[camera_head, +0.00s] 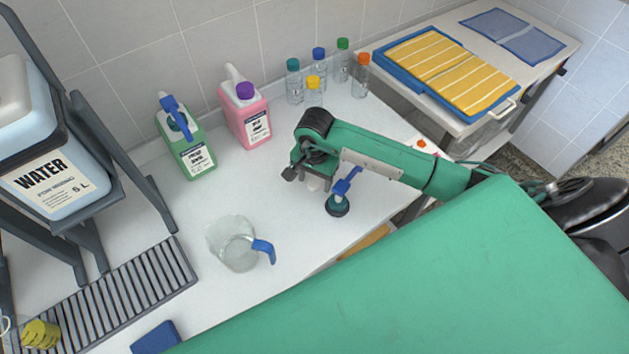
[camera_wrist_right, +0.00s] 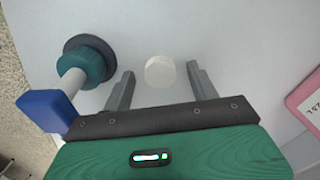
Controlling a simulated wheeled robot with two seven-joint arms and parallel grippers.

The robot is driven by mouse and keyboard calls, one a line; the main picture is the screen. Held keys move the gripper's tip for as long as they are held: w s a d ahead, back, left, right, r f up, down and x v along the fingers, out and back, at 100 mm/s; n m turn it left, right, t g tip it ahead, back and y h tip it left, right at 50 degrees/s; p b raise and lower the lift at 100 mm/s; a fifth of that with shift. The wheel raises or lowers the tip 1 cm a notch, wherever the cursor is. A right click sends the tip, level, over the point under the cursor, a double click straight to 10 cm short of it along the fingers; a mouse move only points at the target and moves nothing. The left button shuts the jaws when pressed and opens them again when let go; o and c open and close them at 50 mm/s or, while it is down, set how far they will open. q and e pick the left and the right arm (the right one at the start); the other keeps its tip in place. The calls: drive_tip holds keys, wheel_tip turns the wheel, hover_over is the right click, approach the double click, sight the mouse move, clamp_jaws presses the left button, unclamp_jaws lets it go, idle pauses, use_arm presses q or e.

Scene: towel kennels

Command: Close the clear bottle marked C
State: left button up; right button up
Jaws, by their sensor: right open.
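My right gripper (camera_head: 310,180) is open above the white worktop. A round white piece (camera_wrist_right: 160,71), like a cap, lies between its fingers in the right wrist view, with a gap on both sides. My left gripper is out of view.
A green jug (camera_head: 193,155) with a blue pump and a pink jug (camera_head: 250,122) with a purple cap stand at the back. A clear measuring jug (camera_head: 236,246) with a blue handle stands in front. A water tank (camera_head: 45,180) is at left, yellow towels (camera_head: 440,65) at right.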

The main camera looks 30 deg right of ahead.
sight(314, 181)
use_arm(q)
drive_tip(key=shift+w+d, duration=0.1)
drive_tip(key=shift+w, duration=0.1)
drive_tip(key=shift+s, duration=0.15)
use_arm(e)
drive_tip(key=c, duration=1.1)
